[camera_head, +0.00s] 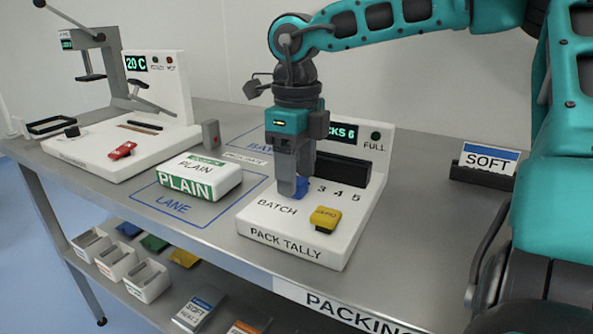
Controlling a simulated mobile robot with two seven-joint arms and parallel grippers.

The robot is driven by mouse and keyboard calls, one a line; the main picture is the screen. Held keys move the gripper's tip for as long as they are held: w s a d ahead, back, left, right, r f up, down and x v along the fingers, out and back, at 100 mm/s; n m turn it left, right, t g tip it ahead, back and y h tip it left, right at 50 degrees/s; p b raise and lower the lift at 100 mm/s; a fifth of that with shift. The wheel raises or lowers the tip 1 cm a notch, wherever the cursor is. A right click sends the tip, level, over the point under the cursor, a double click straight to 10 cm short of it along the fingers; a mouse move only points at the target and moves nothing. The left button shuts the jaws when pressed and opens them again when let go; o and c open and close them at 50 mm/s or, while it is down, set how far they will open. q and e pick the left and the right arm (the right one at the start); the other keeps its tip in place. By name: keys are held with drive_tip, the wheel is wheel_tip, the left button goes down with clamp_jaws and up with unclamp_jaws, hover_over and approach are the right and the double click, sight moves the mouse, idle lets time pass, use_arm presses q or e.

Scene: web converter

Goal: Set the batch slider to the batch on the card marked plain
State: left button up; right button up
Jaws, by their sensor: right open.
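The white pack tally unit (290,255) stands on the steel bench. Its batch slider has a blue knob (301,188) beside the printed numbers 3, 4, 5; lower numbers are hidden. My right gripper (292,190) points down over the slider, its fingertips at the blue knob; I cannot tell if they touch it. The tally display (345,132) is partly covered by the gripper and reads "...CKS 6". A white pack marked PLAIN (200,180) lies in the LANE outline. A card marked SOFT (488,158) stands in a dark holder at the right. No batch card marked plain is readable. My left gripper is not visible.
A yellow button (325,219) sits in front of the slider. A white machine (110,150) with a press and a red switch (122,151) stands at the left. The lower shelf holds white bins (147,280) and packs. Bare bench lies right of the tally unit.

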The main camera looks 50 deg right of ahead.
wheel_tip(320, 180, up, 12)
drive_tip(key=p, duration=0.2)
drive_tip(key=shift+r+p, duration=0.2)
drive_tip(key=shift+p, duration=0.2)
